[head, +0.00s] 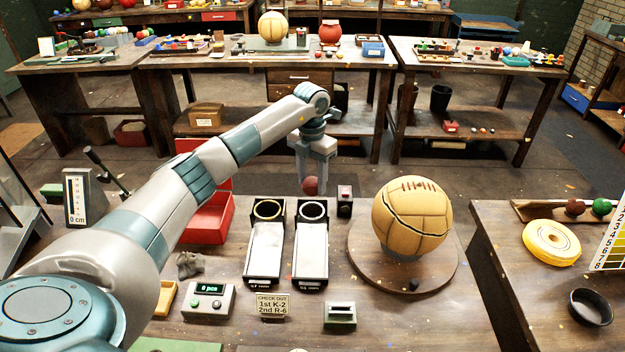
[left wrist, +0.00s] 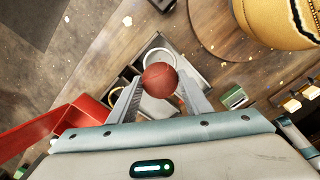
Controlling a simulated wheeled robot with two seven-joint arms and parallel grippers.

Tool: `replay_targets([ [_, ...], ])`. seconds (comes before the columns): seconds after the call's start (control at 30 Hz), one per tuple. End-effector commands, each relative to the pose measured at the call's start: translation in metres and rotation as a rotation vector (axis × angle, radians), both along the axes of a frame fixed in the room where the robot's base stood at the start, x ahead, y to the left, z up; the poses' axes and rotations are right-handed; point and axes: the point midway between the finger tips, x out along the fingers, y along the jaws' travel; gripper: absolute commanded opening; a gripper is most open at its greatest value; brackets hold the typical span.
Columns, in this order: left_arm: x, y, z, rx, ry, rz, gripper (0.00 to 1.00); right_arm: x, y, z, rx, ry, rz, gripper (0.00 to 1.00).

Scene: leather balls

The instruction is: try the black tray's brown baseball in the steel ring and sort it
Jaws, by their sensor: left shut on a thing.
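My left gripper (head: 313,180) is shut on a small red-brown ball (head: 311,187), held above the far part of the workbench. The ball also shows between the fingertips in the left wrist view (left wrist: 160,80). Two ring gauges with pale sloping chutes stand on the bench. The left has a brass-coloured ring (head: 268,209) and the right a steel-coloured ring (head: 313,210). In the left wrist view the ball covers part of a pale ring (left wrist: 161,54); the gap between them cannot be judged. I cannot make out the black tray.
A large yellow stitched ball (head: 412,217) sits on a round wooden board (head: 362,270) right of the gauges. An open red box (head: 207,222) is at left. A counter (head: 208,302) reading 0 pcs and a check-out sign (head: 272,306) stand in front. A dark bowl (head: 590,307) is at right.

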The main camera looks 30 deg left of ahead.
Motion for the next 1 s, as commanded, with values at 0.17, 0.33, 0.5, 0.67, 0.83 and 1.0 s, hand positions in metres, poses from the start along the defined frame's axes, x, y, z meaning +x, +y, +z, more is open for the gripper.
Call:
replay_targets([
  [0.17, 0.000, 0.000, -0.012, -0.001, 0.000, -0.001, 0.20, 0.000, 0.000, -0.007, 0.000, 0.000, 0.000, 0.31],
  [0.33, 0.000, -0.001, -0.027, -0.001, 0.000, 0.000, 0.20, 0.000, 0.000, -0.016, 0.000, 0.000, 0.000, 0.31],
  [0.5, 0.000, 0.000, -0.044, 0.000, 0.000, 0.000, 0.20, 0.000, 0.000, -0.025, 0.000, 0.000, 0.000, 0.31],
  [0.67, 0.000, 0.000, -0.056, -0.001, 0.000, 0.000, 0.20, 0.000, 0.001, -0.032, 0.001, 0.000, -0.001, 0.31],
  [0.83, 0.000, 0.000, -0.064, 0.000, 0.000, -0.001, 0.20, 0.000, 0.002, -0.036, 0.002, 0.000, -0.001, 0.31],
  [1.0, 0.000, 0.000, -0.067, 0.000, 0.000, -0.001, 0.20, 0.000, 0.002, -0.037, 0.002, 0.000, 0.000, 0.31],
])
